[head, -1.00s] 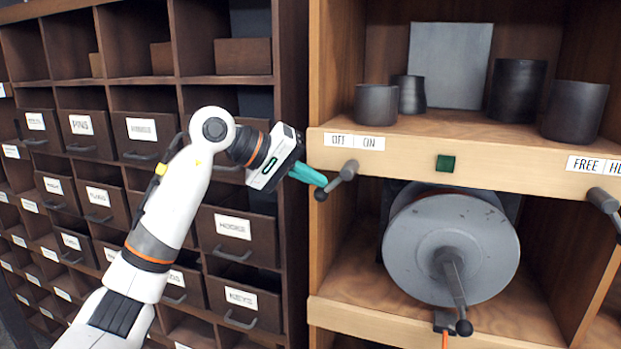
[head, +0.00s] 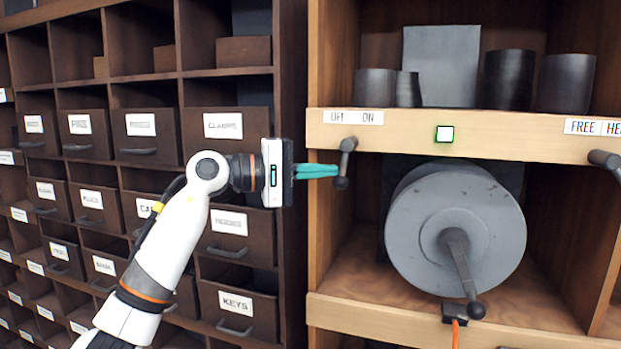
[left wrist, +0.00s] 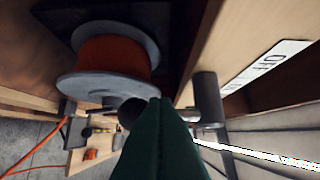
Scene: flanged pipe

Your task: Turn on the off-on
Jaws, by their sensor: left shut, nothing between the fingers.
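The OFF ON switch lever (head: 345,163) hangs below its OFF ON label (head: 354,117) on the wooden shelf edge, its knob end pointing nearly straight down. My left gripper (head: 336,171) is shut with nothing in it. Its teal fingertips are at the lever's left side, touching or very close to it. In the left wrist view the shut fingers (left wrist: 162,145) cover part of the middle, and the dark lever (left wrist: 207,105) stands just right of them. A small square indicator (head: 445,134) right of the lever is lit white with a green rim. My right gripper is not visible.
A grey reel with a crank (head: 455,230) sits in the compartment below. A second lever (head: 606,160) by the FREE label is at the right. Dark cups (head: 509,80) stand on the shelf above. Labelled drawers (head: 225,225) fill the left side.

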